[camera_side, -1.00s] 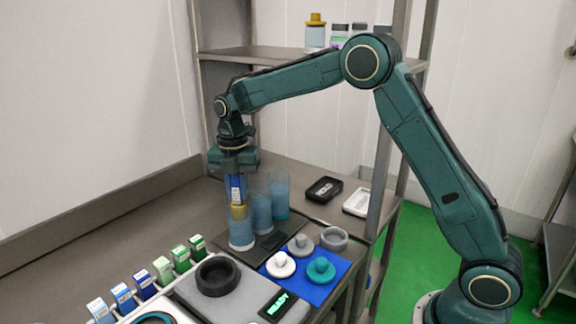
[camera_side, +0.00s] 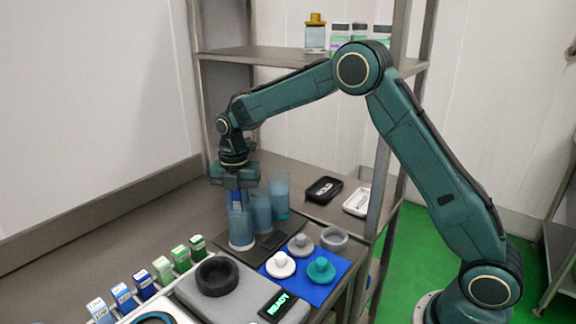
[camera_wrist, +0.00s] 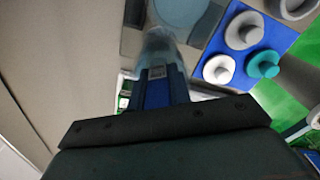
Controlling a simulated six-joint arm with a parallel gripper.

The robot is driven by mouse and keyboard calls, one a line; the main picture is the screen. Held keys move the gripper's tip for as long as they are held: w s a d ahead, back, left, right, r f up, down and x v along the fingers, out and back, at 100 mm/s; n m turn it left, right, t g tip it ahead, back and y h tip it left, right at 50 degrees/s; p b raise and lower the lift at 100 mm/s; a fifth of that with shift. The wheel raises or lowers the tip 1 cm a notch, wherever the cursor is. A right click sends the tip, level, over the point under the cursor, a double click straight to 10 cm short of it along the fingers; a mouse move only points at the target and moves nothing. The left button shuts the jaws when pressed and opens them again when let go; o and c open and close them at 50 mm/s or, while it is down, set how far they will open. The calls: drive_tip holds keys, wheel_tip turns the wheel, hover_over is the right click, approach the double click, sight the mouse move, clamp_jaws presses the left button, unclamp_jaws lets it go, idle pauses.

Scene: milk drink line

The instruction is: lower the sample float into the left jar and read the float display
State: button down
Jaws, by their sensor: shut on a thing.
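My gripper (camera_side: 237,191) points down over the left jar (camera_side: 241,236), shut on the sample float (camera_side: 236,199), which is blue with a pale label. The float's lower part is inside the translucent blue jar; its yellow end is not clearly visible now. In the wrist view the float (camera_wrist: 158,88) runs down into a clear jar. The middle jar (camera_side: 261,213) and right jar (camera_side: 280,196) stand beside it on a dark mat. A small dark panel (camera_side: 273,240) lies by the jars; no reading shows on it.
A blue mat (camera_side: 318,293) holds white, grey and teal knobbed pieces. A grey device (camera_side: 240,296) with a black ring shows READY on its display (camera_side: 278,307). Several small cartons (camera_side: 163,270) stand in a row at front left. A shelf post (camera_side: 383,182) rises right of the jars.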

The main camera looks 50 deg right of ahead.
idle(0.3)
drive_tip(key=c, duration=1.3)
unclamp_jaws()
drive_tip(key=shift+c, duration=1.3)
drive_tip(key=shift+r, duration=0.2)
drive_tip(key=shift+r, duration=0.2)
drive_tip(key=shift+o, duration=1.3)
drive_tip(key=shift+r, duration=0.25)
drive_tip(key=shift+o, duration=0.7)
drive_tip(key=shift+r, duration=3.9)
